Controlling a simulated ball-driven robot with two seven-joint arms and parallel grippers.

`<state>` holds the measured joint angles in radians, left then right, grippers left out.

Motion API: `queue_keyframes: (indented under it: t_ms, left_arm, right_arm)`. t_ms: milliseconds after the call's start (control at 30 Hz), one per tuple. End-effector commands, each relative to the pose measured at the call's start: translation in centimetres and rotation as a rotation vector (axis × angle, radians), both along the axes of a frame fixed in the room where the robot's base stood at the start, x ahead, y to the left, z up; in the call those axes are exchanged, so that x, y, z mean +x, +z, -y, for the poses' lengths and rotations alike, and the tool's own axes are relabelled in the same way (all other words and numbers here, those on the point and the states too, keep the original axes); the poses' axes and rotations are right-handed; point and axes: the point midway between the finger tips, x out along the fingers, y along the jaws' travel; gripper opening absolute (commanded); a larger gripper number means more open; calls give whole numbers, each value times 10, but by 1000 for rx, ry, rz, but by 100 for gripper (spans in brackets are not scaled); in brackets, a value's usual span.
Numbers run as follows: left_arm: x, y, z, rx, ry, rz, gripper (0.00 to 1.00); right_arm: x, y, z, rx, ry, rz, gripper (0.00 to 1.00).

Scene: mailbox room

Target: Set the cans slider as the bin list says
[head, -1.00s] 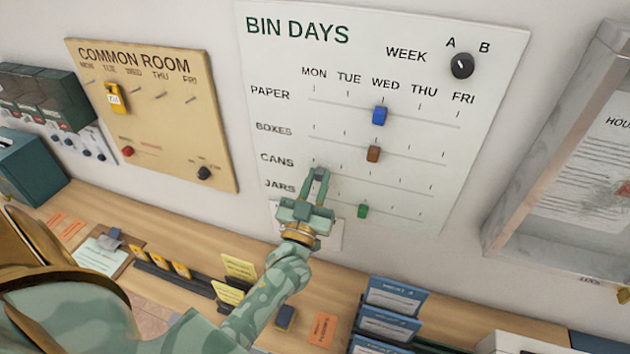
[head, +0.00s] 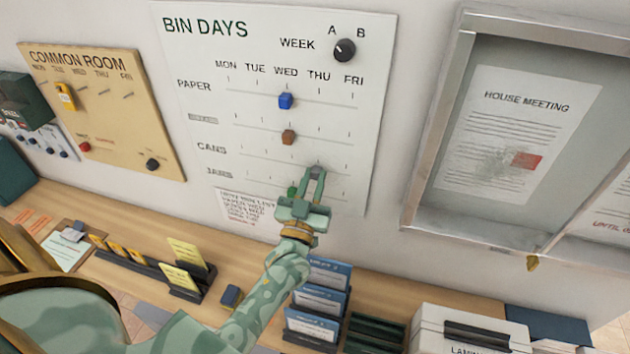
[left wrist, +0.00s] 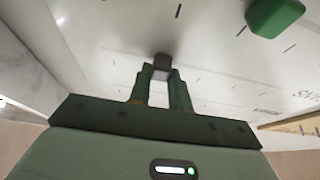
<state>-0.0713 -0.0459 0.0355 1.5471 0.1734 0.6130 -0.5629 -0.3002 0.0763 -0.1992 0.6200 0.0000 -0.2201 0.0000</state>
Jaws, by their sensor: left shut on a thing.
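The white BIN DAYS board (head: 200,60) hangs on the wall with rows for paper, boxes, cans and jars. My left gripper (head: 315,172) is at the cans row, shut on the grey cans slider (left wrist: 161,62), which shows between its fingertips in the left wrist view. The slider stands at about the THU mark; the fingers mostly hide it in the head view. The bin list (head: 245,207) is a paper below the board, its small print hard to read and its right end near my gripper. My right gripper is out of view.
The blue paper slider (head: 286,101) and brown boxes slider (head: 288,137) are near WED. The green jars slider (head: 292,190) is just left of my gripper. The week knob (head: 344,50) is above. A framed notice case (head: 432,130) juts out at right. Blue leaflet holders (head: 320,300) stand below.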

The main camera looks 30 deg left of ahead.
Motion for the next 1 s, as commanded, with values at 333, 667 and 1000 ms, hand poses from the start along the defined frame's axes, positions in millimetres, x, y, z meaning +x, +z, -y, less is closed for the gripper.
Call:
queue_keyframes:
  t_ms: [333,667,1000]
  left_arm:
    - [0,0,0,-2,0,1,42]
    - [-11,-6,3,-1,0,-1,42]
    - [-88,-42,21,-2,0,-4,42]
  right_arm:
    - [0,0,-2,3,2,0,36]
    - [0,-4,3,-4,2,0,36]
    - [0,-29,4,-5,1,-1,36]
